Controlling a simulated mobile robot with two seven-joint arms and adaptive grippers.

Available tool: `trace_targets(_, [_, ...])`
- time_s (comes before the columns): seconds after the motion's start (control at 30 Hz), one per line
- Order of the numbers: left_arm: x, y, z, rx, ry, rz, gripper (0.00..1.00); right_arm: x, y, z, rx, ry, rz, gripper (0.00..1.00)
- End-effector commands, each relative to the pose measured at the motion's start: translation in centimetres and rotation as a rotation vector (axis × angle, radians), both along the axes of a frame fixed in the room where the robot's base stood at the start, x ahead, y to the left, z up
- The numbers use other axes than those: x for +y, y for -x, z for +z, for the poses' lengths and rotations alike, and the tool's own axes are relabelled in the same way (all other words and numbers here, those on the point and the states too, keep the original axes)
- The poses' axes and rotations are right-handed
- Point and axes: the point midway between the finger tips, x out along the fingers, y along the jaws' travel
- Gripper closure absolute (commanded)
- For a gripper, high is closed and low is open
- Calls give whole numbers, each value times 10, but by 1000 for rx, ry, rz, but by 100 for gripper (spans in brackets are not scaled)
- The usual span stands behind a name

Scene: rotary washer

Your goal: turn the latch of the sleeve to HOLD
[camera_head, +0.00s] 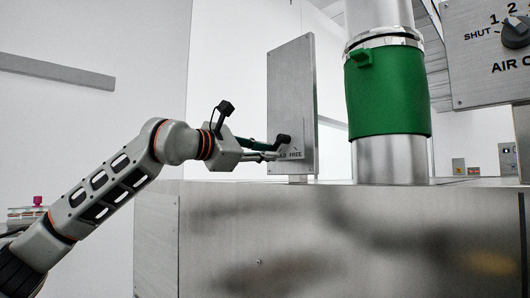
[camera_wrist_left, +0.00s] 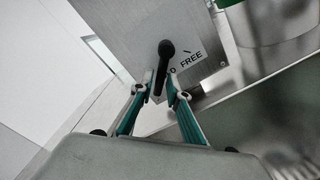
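The latch (camera_head: 284,140) is a black lever with a round knob-like end, on the front of an upright grey metal plate. In the left wrist view the black lever (camera_wrist_left: 165,50) slants down and left between my fingertips. A label (camera_wrist_left: 189,61) beside it reads FREE, and the other word is mostly covered. My left gripper (camera_head: 275,150) is at the latch, its two green-and-grey fingers (camera_wrist_left: 160,78) close together on either side of the lever. I cannot tell whether they press on it. My right gripper is in no view.
The metal plate (camera_head: 290,85) stands on a steel housing (camera_head: 260,240). To its right is a steel column with a green sleeve (camera_head: 388,95). A panel (camera_head: 480,80) with a dial marked SHUT, 1, 2 is at the upper right.

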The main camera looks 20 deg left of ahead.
Motion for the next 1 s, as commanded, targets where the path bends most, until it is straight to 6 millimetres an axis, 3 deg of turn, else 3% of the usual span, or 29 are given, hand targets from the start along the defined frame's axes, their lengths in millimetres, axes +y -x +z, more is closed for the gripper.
trace_targets(0.47, [3,7,1,-1,2,0,74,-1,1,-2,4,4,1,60])
trace_targets(1.0, [40,95,0,0,2,1,74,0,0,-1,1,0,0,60])
